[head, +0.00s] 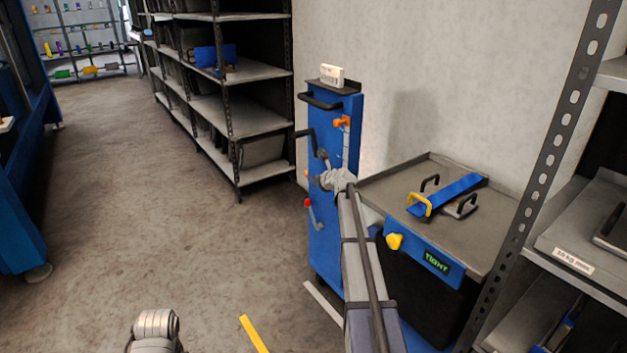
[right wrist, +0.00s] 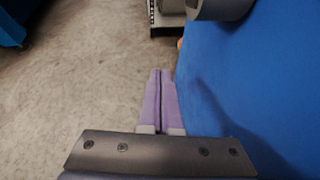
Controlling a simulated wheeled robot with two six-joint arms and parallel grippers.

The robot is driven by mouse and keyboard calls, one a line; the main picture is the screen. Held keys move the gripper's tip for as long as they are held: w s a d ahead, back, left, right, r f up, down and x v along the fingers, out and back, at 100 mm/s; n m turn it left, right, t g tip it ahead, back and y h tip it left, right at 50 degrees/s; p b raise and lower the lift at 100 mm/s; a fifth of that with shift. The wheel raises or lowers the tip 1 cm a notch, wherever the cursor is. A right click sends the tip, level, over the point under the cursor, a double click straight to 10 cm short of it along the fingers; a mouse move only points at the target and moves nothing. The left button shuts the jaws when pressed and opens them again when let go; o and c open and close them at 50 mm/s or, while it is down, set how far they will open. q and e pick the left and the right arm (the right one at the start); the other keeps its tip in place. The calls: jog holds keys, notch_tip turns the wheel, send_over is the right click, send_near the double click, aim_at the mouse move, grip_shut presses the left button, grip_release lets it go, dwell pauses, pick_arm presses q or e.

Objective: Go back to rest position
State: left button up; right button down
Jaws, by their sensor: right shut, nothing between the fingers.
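My right gripper (right wrist: 160,80) shows in the right wrist view with its two purple fingers together and nothing between them. A blue panel (right wrist: 255,80) fills the right of that view, close beside the fingers; I cannot tell whether they touch it. In the head view my right arm reaches up from the bottom, and its grey end (head: 333,180) lies in front of the blue upright cabinet (head: 350,110). The fingers are hard to make out there. A grey piece of my left arm shows at the bottom left of the head view; the left gripper is out of view.
The cabinet has a black crank (head: 308,140), an orange knob (head: 341,122) and a red-tipped lever (head: 310,209). To its right is a grey-topped bench (head: 385,190) with a blue, yellow-handled tool (head: 447,195). Shelves (head: 250,115) stand behind. Open floor (head: 150,200) lies left.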

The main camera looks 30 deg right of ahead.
jog(key=s+a+f+n+g+y, duration=0.1)
jog(key=s+a+f+n+g, duration=0.15)
jog(key=s+a+n, duration=0.65)
jog(key=s+a+f+n+g+y, duration=0.1)
jog(key=a+f+n+g, duration=0.2)
jog(key=a, duration=1.1)
jog(key=s+a+f+n+g+y, duration=0.1)
jog(key=s+a+f+n+y, duration=0.3)
jog(key=a+n, duration=0.6)
jog(key=s+a+f+n+g+h, duration=0.1)
jog(key=s+a+n+g+h, duration=0.1)
jog(key=s+a+n, duration=0.6)
jog(key=s+a+f+n+g+h, duration=0.1)
jog(key=s+a+n+g+h, duration=0.3)
jog(key=s, duration=0.8)
jog(key=s+a+n+h, duration=0.1)
jog(key=s+a+n, duration=0.2)
jog(key=s+n, duration=0.6)
notch_tip(320, 180, up, 30)
jog(key=s+m+p, duration=0.1)
jog(key=m+p, duration=0.1)
jog(key=p, duration=2.8)
jog(key=shift+d+r+p, duration=0.15)
jog(key=shift+r+p, duration=0.05)
jog(key=shift+p, duration=0.15)
